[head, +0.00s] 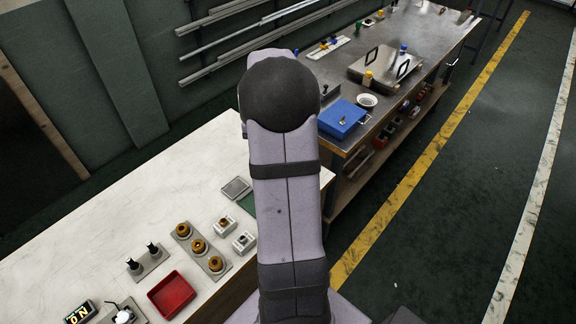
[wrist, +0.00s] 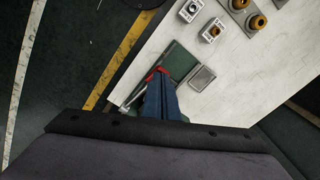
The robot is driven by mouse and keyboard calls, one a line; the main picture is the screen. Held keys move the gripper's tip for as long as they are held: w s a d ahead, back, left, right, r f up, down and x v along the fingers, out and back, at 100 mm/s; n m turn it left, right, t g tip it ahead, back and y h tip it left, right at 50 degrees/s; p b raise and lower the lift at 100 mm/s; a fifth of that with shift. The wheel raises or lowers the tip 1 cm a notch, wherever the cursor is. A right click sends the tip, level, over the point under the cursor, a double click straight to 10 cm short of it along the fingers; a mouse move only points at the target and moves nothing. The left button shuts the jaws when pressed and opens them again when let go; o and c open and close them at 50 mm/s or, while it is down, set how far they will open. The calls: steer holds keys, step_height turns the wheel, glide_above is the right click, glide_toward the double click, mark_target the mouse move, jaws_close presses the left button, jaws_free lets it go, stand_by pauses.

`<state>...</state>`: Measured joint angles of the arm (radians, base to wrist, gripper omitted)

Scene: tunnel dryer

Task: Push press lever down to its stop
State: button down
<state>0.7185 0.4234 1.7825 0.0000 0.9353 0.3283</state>
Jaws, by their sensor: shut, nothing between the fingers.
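In the wrist view my gripper (wrist: 160,88) points away from the camera with its blue fingers together and empty. Just beyond the fingertips a red part (wrist: 153,72) shows, with a pale rod (wrist: 132,94) running down to the left of the fingers. These look like parts of the press lever, but I cannot tell its angle or whether the fingers touch it. A green plate (wrist: 179,62) lies beneath and beside them at the bench edge. In the head view a strip of the green plate (head: 247,203) shows; my arm hides my gripper and the lever.
The white bench (head: 90,215) carries a grey square pad (head: 236,188), pale switch boxes (head: 243,242), a plate with several amber knobs (head: 199,246), and a red tray (head: 172,295). A metal bench with a blue box (head: 342,119) stands behind. Floor is clear at right.

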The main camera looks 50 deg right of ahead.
steer(key=shift+f, duration=0.25)
steer(key=shift+f+b, duration=1.2)
steer(key=shift+f, duration=0.95)
steer(key=shift+f+b, duration=0.6)
steer(key=shift+f, duration=0.5)
steer(key=shift+f+b, duration=0.7)
steer(key=shift+f, duration=0.15)
stand_by(0.4)
